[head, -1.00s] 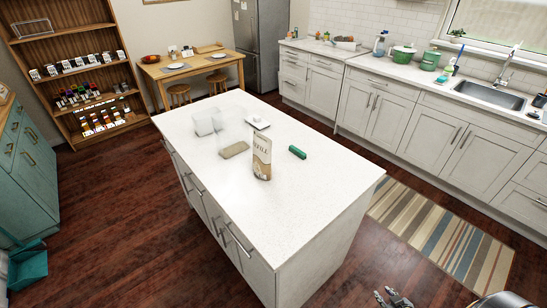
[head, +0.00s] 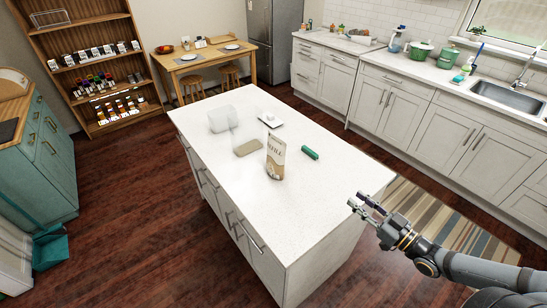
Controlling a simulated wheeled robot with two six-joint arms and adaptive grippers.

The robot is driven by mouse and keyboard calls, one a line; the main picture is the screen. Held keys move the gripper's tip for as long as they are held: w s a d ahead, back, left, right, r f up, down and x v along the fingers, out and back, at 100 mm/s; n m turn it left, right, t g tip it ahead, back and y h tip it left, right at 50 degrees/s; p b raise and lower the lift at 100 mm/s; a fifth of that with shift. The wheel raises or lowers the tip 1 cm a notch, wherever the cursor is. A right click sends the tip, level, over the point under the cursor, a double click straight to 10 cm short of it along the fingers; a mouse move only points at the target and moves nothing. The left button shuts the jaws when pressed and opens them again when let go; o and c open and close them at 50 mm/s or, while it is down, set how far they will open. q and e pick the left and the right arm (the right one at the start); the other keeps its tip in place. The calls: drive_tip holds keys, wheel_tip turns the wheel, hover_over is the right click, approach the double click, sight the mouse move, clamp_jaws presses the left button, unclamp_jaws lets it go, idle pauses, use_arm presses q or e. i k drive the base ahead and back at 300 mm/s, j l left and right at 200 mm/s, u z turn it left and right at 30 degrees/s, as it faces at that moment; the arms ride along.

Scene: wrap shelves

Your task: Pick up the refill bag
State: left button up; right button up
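The refill bag (head: 275,157) stands upright on the white kitchen island (head: 290,205), a cream and tan pouch with dark lettering on its front. My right gripper (head: 362,202) is at the island's right edge, to the right of and nearer than the bag, well apart from it. Its two fingers are spread apart with nothing between them. My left gripper is not in the picture.
On the island, a clear container with brownish contents (head: 248,148) stands left of the bag. A green cylinder (head: 310,153) lies to its right. A clear box (head: 221,119) and a white tray (head: 271,121) are farther back. The island's near half is bare.

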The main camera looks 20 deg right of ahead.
sight(276, 148)
drive_tip(key=i+j, duration=0.25)
drive_tip(key=i, duration=0.15)
drive_tip(key=i+j, duration=0.25)
drive_tip(key=i, duration=0.15)
